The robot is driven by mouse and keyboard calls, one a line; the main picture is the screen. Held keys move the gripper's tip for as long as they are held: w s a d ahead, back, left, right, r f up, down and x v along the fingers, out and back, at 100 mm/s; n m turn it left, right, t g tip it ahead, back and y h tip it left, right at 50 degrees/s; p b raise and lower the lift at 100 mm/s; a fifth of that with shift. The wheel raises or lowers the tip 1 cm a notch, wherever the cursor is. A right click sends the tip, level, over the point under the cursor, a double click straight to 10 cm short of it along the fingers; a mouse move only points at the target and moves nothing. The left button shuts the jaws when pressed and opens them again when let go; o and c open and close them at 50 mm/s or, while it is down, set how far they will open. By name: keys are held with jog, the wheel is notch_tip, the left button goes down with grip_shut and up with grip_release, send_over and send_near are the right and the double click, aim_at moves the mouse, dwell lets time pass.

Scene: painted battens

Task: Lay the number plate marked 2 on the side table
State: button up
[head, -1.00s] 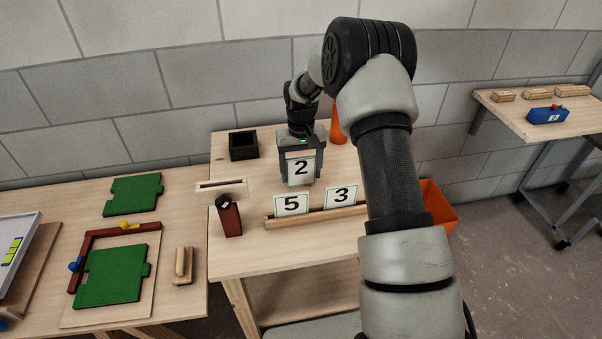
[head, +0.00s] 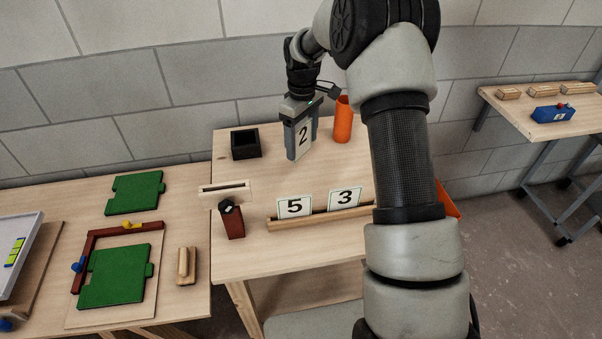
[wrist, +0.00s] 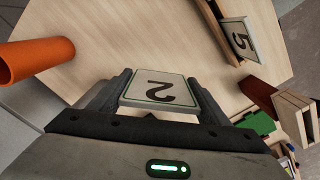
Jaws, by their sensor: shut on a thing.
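The number plate marked 2 (head: 303,134) is a white plate with a dark border, held upright in my gripper (head: 301,140) above the back part of the middle wooden table. In the wrist view the plate (wrist: 160,90) sits between the two fingers, its number facing the camera. My gripper is shut on it. Plates marked 5 (head: 295,207) and 3 (head: 345,199) stand in a wooden rack (head: 318,219) at the table's front. Another wooden table (head: 495,103) stands at the far right; the pictures do not show which table is the side table.
An orange cylinder (head: 343,120) and a black open box (head: 245,143) stand at the back of the middle table. A dark red block (head: 232,222) is at its left. The right table bears wooden blocks and a blue item (head: 552,115). Green boards lie at left.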

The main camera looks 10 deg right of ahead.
notch_tip(320, 180, down, 10)
jog(key=shift+r, duration=0.1)
dwell(0.4)
jog(key=shift+f+b, duration=0.25)
jog(key=shift+b, duration=0.05)
jog(key=o, duration=1.2)
jog(key=shift+c, duration=0.2)
jog(key=shift+r, duration=0.1)
